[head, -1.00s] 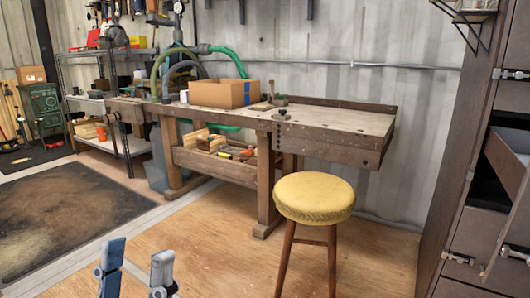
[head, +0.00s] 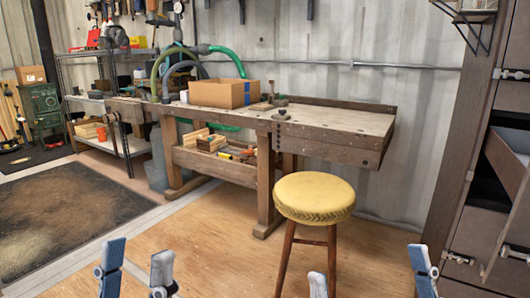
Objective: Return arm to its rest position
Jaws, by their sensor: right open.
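My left gripper (head: 138,268) shows at the bottom left. Its two blue-grey fingertips point up and stand apart with only floor visible between them. My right gripper (head: 369,277) shows at the bottom right, its fingertips wide apart and nothing between them. It is in front of the stool's legs and the lower right floor. The rest of both arms is out of view.
A yellow-topped stool (head: 314,197) stands in front of a wooden workbench (head: 340,118), which bears a cardboard box (head: 215,94). A cabinet with an open drawer (head: 508,160) is at the right. The wooden floor (head: 215,250) left of the stool is clear.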

